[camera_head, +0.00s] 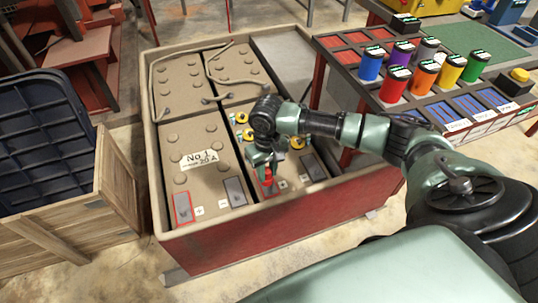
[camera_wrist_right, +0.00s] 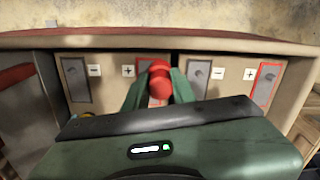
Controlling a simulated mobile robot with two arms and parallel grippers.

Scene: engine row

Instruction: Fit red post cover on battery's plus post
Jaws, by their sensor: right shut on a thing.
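My right gripper (camera_head: 265,168) is shut on the red post cover (camera_head: 268,178) over the near right battery (camera_head: 292,170). In the right wrist view the red cover (camera_wrist_right: 159,82) stands between the two green fingers of my right gripper (camera_wrist_right: 158,88). The plus mark (camera_wrist_right: 128,71) is just left of it there. The plus post is hidden behind the cover and fingers; I cannot tell whether the cover touches it. This battery's minus pad (camera_wrist_right: 75,80) is grey. The near left battery (camera_head: 205,150) has a red-framed plus pad (camera_head: 183,208). My left gripper is not in view.
The batteries sit in a red-sided tray with a tan rim (camera_head: 300,197). Yellow caps (camera_head: 297,142) and cables (camera_head: 205,72) lie on top. A bench (camera_head: 455,105) with coloured cans stands at right. A wooden crate (camera_head: 75,215) with a dark bin stands at left.

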